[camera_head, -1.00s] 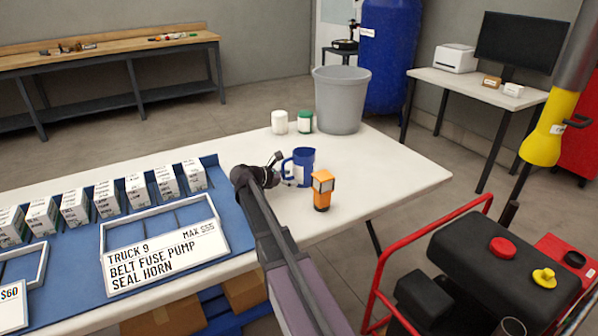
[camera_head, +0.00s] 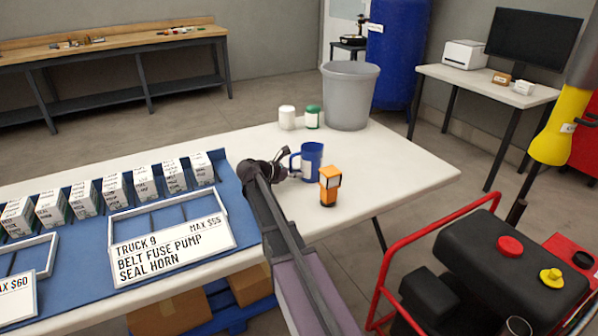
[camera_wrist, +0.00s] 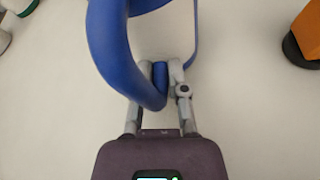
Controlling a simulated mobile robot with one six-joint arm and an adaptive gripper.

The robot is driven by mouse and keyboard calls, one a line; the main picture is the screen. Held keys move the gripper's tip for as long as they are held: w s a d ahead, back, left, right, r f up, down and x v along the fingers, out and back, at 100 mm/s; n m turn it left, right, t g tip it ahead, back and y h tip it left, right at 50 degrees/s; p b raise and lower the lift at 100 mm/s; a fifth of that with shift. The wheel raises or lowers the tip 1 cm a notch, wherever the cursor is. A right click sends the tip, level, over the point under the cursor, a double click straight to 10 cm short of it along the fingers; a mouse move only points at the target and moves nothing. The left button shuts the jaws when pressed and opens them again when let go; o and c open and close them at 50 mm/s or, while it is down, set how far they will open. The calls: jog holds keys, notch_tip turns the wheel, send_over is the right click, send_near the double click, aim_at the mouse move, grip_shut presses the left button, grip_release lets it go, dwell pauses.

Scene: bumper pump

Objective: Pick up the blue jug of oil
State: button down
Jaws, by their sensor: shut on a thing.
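In the wrist view the gripper's fingers (camera_wrist: 161,80) are closed around the lower part of the blue handle (camera_wrist: 118,55). Most of the jug's body is out of that view. I cannot tell whether the jug's base touches the table.
An orange-and-black object (camera_head: 330,186) stands close to the jug's right. Two small tubs, white (camera_head: 287,118) and green-lidded (camera_head: 312,117), and a grey bin (camera_head: 350,95) stand behind. Boxes and a sign (camera_head: 175,248) are on the left. The table's right end is clear.

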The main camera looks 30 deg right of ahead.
jog(key=shift+r+p, duration=0.35)
jog(key=shift+r+p, duration=4.45)
jog(key=shift+r, duration=0.2)
